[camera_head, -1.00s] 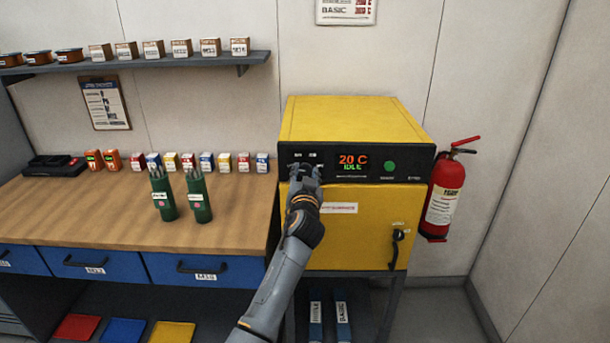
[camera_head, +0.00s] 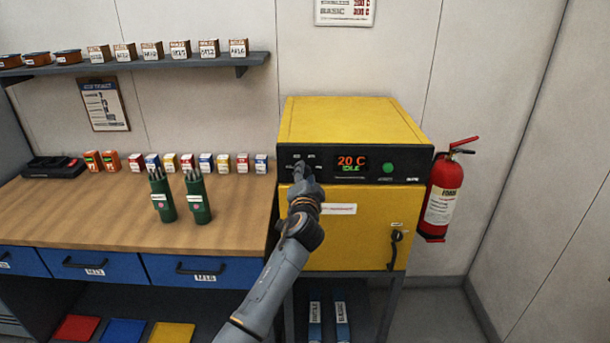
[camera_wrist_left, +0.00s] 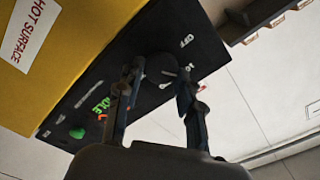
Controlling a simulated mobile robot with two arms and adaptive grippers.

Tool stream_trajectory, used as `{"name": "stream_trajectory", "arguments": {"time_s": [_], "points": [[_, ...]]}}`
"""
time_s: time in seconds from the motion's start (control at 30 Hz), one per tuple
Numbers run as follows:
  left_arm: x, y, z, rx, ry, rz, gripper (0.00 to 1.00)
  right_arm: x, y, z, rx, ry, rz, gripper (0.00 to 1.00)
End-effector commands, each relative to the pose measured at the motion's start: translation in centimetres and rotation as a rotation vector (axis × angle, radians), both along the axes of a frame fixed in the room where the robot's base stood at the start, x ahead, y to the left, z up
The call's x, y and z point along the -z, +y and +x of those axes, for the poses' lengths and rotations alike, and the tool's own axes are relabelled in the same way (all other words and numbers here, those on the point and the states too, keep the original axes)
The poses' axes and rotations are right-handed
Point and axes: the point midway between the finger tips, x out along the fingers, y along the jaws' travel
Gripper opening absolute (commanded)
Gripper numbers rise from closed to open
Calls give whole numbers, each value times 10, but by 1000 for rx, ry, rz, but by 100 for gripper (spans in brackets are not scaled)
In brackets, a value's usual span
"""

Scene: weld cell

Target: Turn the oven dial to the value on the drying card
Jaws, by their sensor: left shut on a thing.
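The yellow oven (camera_head: 350,122) stands right of the bench. Its black front panel has a display (camera_head: 351,164) reading 20 C and IDLE, with a green button (camera_head: 388,167) to its right. My left gripper (camera_head: 302,168) is at the panel's left part, shut on the oven dial and mostly hiding it in the head view. In the left wrist view the dark dial (camera_wrist_left: 158,68) sits between the two fingers, near an OFF mark. The drying card (camera_head: 346,11) hangs on the wall above the oven, cut off at the top; a BASIC line shows. My right gripper is not in view.
A red fire extinguisher (camera_head: 443,195) hangs right of the oven. The wooden bench (camera_head: 100,215) at left holds two green rod canisters (camera_head: 197,196) and several small boxes. The oven door handle (camera_head: 394,248) is low on the right.

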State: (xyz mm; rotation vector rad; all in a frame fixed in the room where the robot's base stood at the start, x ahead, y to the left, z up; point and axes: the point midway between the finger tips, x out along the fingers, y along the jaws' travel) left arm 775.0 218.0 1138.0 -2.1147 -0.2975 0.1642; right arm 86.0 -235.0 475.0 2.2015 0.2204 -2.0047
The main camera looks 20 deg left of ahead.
Motion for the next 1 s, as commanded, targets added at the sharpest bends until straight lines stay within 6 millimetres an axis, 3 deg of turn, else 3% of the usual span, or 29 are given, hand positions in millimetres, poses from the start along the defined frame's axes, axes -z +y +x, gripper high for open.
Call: {"name": "stream_trajectory", "arguments": {"time_s": [0.6,0.63,0.7,1.0], "points": [[-3,1,0,-2,6,38,5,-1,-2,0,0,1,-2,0],[-3,1,1,-2,6,38,43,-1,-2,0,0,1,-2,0],[-3,1,0,-2,6,38,57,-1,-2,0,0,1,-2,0],[-1,0,0,-1,9,36,58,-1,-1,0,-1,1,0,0]]}}
